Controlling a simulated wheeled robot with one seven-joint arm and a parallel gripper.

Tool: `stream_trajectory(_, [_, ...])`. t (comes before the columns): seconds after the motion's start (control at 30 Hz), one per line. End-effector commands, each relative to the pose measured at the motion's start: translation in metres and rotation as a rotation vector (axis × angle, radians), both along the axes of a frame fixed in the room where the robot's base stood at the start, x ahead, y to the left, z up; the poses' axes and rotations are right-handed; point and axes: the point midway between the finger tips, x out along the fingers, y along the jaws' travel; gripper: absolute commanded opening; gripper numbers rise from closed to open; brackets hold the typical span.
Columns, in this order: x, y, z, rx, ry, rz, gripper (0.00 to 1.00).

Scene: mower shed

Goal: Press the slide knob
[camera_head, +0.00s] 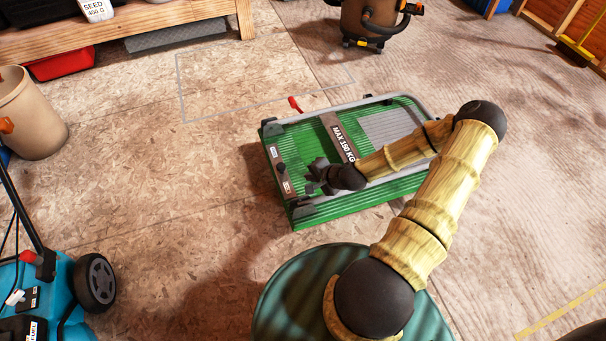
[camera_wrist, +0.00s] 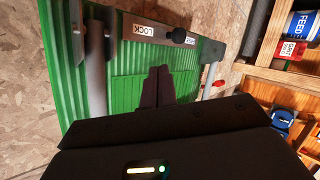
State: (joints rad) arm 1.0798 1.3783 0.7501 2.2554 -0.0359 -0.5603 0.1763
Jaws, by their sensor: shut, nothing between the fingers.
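The slide knob looks to be the small black knob (camera_wrist: 179,36) on a grey strip (camera_wrist: 135,22) with a LOCK label, across the end of a green ribbed platform cart (camera_head: 350,203). In the head view the black knob (camera_head: 281,167) is on the strip near the cart's left end. My gripper (camera_head: 312,175) is just right of the strip, over the green deck. In the wrist view my gripper (camera_wrist: 158,70) has its dark fingers together and empty, pointing toward the strip, with a visible gap to the knob. The height of the fingertips above the deck is hard to tell.
A red-tipped lever (camera_head: 295,104) is at the cart's far side. A blue machine (camera_head: 60,300) and a beige bin (camera_head: 28,115) stand at the left. A wooden shelf (camera_head: 180,20) and a wheeled vacuum (camera_head: 368,20) are at the back. Floor left of the cart is clear.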

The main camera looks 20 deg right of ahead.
Motion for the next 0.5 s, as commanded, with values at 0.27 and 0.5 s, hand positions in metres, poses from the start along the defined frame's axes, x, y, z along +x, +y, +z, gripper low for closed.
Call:
stream_trajectory(0.27, [0.027,0.015,-0.038,0.001,0.0,0.001,0.0])
stream_trajectory(0.5, [0.052,0.027,-0.067,-0.001,-0.002,0.001,0.0])
